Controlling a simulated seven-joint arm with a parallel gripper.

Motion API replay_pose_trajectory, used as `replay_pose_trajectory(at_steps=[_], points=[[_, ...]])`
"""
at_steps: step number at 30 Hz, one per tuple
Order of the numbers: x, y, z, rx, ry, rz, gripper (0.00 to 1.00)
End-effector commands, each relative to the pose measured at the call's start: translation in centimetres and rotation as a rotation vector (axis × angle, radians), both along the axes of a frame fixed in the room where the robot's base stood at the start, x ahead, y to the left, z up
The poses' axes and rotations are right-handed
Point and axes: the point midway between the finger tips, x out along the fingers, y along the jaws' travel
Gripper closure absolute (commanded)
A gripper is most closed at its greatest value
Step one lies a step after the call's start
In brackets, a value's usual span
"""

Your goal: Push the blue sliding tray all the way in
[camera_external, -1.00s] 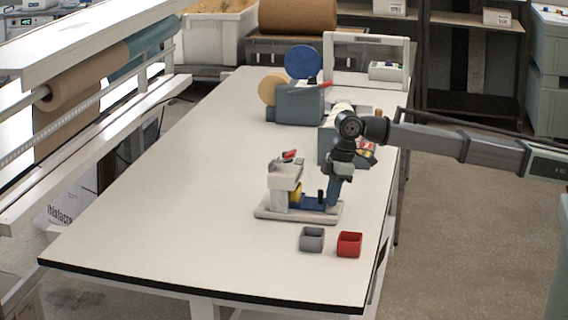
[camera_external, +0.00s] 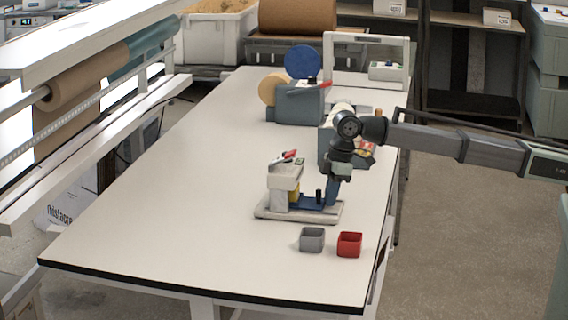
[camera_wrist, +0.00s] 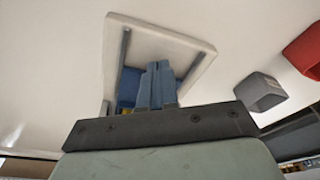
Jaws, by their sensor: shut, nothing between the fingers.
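The blue sliding tray (camera_external: 312,203) lies low on the pale base of a small grey-white station (camera_external: 284,185). A dark upright knob (camera_external: 320,196) stands at the tray. My gripper (camera_external: 331,203) points down at the right end of the tray, its blue fingers shut and empty. In the wrist view the fingers (camera_wrist: 157,72) are together over the base (camera_wrist: 190,52). Part of the blue tray (camera_wrist: 129,86) shows just left of them. The fingers hide some of the tray, and I cannot tell whether they touch it.
A grey bin (camera_external: 312,239) and a red bin (camera_external: 349,244) stand in front of the station. A grey machine with a blue disc (camera_external: 302,62) stands farther back. The white table (camera_external: 170,200) is clear to the left.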

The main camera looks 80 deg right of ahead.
Motion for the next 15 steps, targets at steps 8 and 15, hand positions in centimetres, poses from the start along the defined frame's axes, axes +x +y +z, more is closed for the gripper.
replay_pose_trajectory(at_steps=[8, 15], points=[[-0.94, -0.11, -0.69, -0.005, 0.012, -0.001, 1.00], [-0.94, -0.09, -0.31, -0.005, 0.012, -0.001, 1.00]])
